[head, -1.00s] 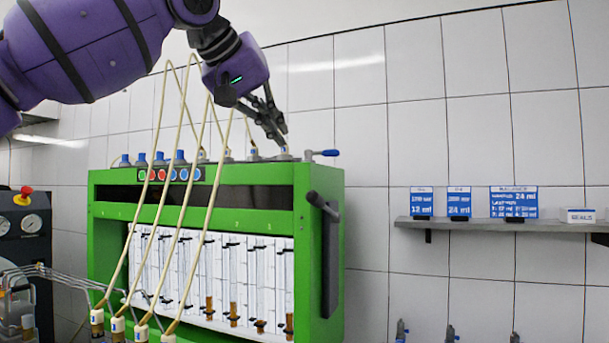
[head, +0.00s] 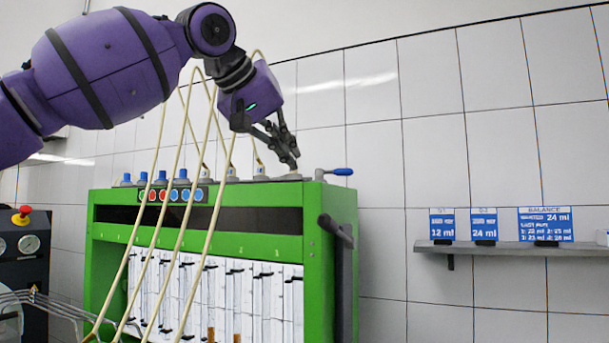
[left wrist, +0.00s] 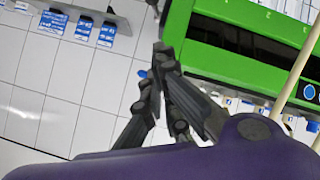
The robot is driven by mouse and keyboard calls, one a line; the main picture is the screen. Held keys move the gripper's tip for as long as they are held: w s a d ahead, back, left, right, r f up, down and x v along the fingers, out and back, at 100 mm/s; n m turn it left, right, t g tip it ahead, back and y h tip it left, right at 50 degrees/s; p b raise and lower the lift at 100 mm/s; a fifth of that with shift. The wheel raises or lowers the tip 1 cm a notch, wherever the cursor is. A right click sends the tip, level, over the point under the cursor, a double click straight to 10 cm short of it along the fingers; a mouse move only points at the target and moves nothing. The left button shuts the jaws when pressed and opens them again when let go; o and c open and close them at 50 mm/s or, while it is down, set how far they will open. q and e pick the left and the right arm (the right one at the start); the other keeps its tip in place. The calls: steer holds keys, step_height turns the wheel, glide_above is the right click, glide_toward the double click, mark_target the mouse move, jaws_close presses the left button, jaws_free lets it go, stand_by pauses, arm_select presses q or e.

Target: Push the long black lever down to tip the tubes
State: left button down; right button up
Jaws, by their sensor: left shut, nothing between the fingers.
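The long black lever (head: 342,285) hangs down the right side of the green test bench (head: 315,245), with a stubby black grip (head: 335,231) at its upper end. The clear tubes (head: 236,295) stand upright in front of the white panel; their lower parts are cut off by the frame. My left gripper (head: 293,160) is shut and empty above the bench's top right corner, up and left of the lever and apart from it. Its dark fingers also show in the left wrist view (left wrist: 160,60). My right gripper is not in view.
A valve with a blue handle (head: 338,172) sticks out at the bench's top right corner, close below my left fingers. Yellowish hoses (head: 210,150) rise in front of the bench. A wall shelf (head: 500,248) with blue signs is at the right. Open space lies between bench and shelf.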

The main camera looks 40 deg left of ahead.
arm_select(q)
steer(key=x, duration=0.8)
steer(key=shift+w+a+f, duration=0.1)
steer(key=shift+w+f, duration=0.15)
steer(key=shift+f, duration=0.1)
steer(key=shift+w+d+f, duration=0.1)
steer(key=shift+d+f, duration=0.2)
steer(key=shift+f, duration=0.25)
steer(key=shift+d+f, duration=0.35)
steer(key=shift+f, duration=0.2)
steer(key=shift+d+f+p, duration=0.2)
steer(key=shift+f+p, duration=0.1)
steer(key=shift+d+f, duration=0.15)
steer(key=shift+f, duration=0.25)
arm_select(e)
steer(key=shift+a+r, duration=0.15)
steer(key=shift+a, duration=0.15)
arm_select(q)
steer(key=shift+f, duration=0.1)
